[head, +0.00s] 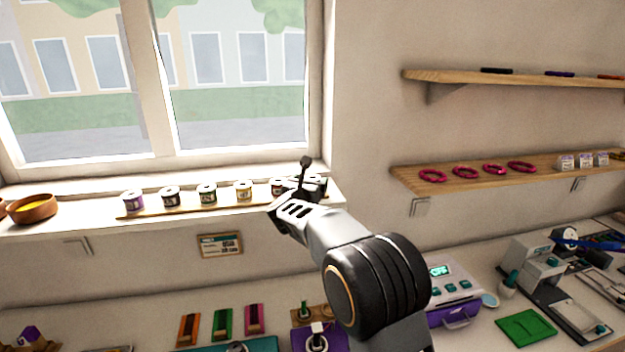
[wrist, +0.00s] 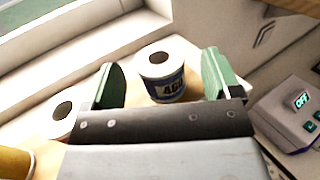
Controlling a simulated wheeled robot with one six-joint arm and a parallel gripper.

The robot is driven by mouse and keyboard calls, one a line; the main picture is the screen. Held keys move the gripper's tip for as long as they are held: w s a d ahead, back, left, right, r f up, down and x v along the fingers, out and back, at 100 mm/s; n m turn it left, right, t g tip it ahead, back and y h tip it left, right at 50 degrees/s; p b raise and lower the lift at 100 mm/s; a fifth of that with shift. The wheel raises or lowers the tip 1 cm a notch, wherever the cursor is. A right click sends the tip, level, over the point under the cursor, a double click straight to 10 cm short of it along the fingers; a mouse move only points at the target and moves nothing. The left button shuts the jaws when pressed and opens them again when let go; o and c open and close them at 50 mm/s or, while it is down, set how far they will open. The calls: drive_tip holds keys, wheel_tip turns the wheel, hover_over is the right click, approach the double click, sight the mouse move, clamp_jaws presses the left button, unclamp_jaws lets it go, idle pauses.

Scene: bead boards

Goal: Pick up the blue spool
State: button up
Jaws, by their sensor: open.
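The blue spool (wrist: 163,88) stands upright in the wrist view, with a white top, a dark centre hole and a dark blue label. My gripper (wrist: 160,78) is open, with one green finger to the left of the spool and one to its right. The spool shows between the fingers, and a gap is visible on each side. Its lower part is partly hidden by the gripper body. In the head view my gripper (head: 301,186) is over the right end of the windowsill and mostly hides the spool there.
Several other spools stand in a row to the left on a wooden strip (head: 225,208) on the sill, the nearest a white-topped spool (wrist: 63,112). A wall shelf (head: 450,176) with pink rings is to the right. A device with an OFF display (head: 440,270) stands below.

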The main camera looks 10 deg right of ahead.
drive_tip(key=shift+x, duration=1.05)
drive_tip(key=shift+c, duration=0.3)
drive_tip(key=c, duration=1)
drive_tip(key=shift+o, duration=0.2)
drive_tip(key=shift+r, duration=0.1)
